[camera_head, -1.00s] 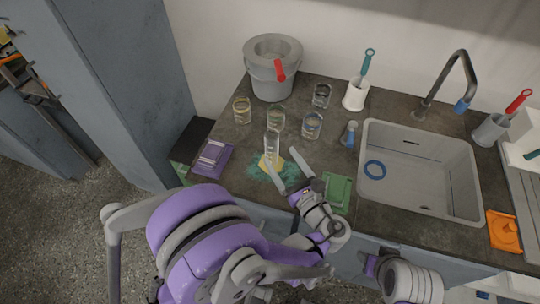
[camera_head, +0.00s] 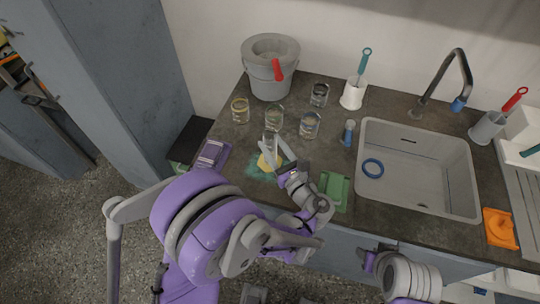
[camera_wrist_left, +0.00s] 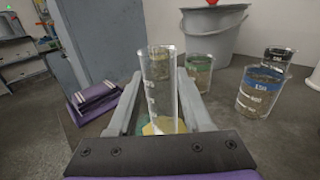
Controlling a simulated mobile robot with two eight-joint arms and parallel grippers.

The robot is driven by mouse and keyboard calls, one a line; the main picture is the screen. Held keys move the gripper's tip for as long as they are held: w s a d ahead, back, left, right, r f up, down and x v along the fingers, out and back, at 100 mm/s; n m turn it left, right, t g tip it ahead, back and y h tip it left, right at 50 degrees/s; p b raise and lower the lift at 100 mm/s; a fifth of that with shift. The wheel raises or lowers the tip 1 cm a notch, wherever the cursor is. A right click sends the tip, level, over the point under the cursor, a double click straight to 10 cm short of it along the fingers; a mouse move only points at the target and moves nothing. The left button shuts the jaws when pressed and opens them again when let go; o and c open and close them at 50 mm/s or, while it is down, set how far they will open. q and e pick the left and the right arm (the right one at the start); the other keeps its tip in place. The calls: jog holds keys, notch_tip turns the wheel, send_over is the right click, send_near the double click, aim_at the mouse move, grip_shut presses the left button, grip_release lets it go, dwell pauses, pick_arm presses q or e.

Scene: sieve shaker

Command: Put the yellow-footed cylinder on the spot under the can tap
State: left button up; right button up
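The clear measuring cylinder (camera_head: 271,146) stands upright on its yellow foot (camera_head: 266,163), on a teal patch near the counter's front edge. It also shows in the left wrist view (camera_wrist_left: 158,92), between the two fingers. My left gripper (camera_head: 277,153) is open, with a finger on either side of the cylinder; any contact is hard to make out. The grey can (camera_head: 268,75) stands at the back left with its red tap (camera_head: 277,69) facing the front. No separate mark under the tap can be made out. My right gripper (camera_head: 370,262) is off the counter's front, its fingers unclear.
Several glass beakers stand between cylinder and can, including a yellow-banded one (camera_head: 240,110) and a blue-banded one (camera_head: 309,125). A purple item (camera_head: 212,154) lies left and a green tray (camera_head: 335,188) right. The sink (camera_head: 418,168) is further right.

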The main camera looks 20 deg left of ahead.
pick_arm(q)
grip_shut()
